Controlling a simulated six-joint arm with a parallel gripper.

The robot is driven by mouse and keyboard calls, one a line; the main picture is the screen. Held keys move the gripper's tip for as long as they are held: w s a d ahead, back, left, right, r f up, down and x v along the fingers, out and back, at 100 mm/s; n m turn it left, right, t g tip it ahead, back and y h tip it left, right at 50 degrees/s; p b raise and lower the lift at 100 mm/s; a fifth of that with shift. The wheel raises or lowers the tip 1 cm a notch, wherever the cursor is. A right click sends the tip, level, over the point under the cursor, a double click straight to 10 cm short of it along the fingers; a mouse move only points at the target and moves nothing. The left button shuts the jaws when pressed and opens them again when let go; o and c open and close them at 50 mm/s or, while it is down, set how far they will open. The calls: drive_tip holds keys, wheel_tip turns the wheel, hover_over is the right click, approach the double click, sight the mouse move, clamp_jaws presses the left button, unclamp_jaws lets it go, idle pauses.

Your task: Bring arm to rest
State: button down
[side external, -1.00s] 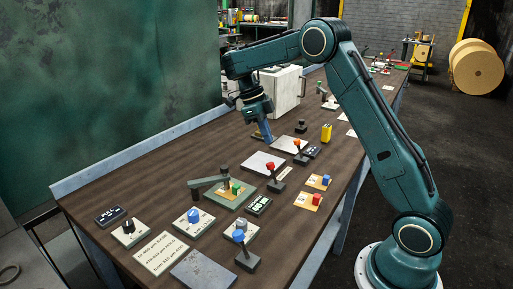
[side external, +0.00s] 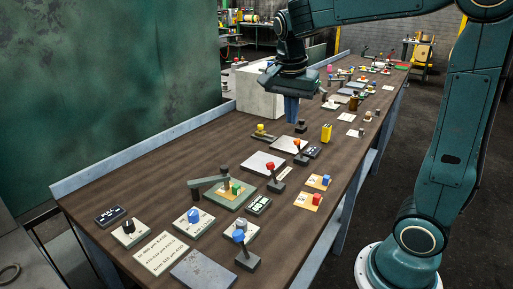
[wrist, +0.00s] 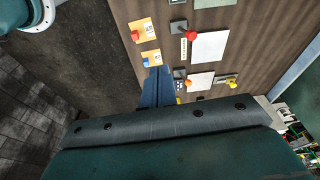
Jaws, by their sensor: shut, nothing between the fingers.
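My gripper (side external: 291,110) hangs fingers-down above the brown bench (side external: 160,155), near the front of the white box (side external: 257,95). Its blue fingers are together with nothing between them. In the wrist view the blue fingers (wrist: 154,86) show shut over the bench. A yellow-knobbed lever (side external: 261,129) on a pale plate and a plate with an orange knob (side external: 297,143) lie below and nearer the camera. My arm is bent, with its elbow out at the top right.
A yellow block (side external: 326,132) stands to the right of the gripper. A red-knobbed lever (side external: 271,168), a green-plated fixture (side external: 228,192) and blue knobs (side external: 194,215) fill the near bench. More small parts stand toward the far end. Open floor lies right of the bench.

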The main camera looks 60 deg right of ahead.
drive_tip(key=s+a+f+n+t+y, duration=0.1)
drive_tip(key=s+a+n+t, duration=0.1)
drive_tip(key=s+a+n, duration=0.3)
drive_tip(key=s+a+f+n+t+y, duration=0.1)
drive_tip(key=s+a+n+t, duration=0.2)
drive_tip(key=s+n, duration=0.6)
drive_tip(key=a+n, duration=0.2)
drive_tip(key=n, duration=0.1)
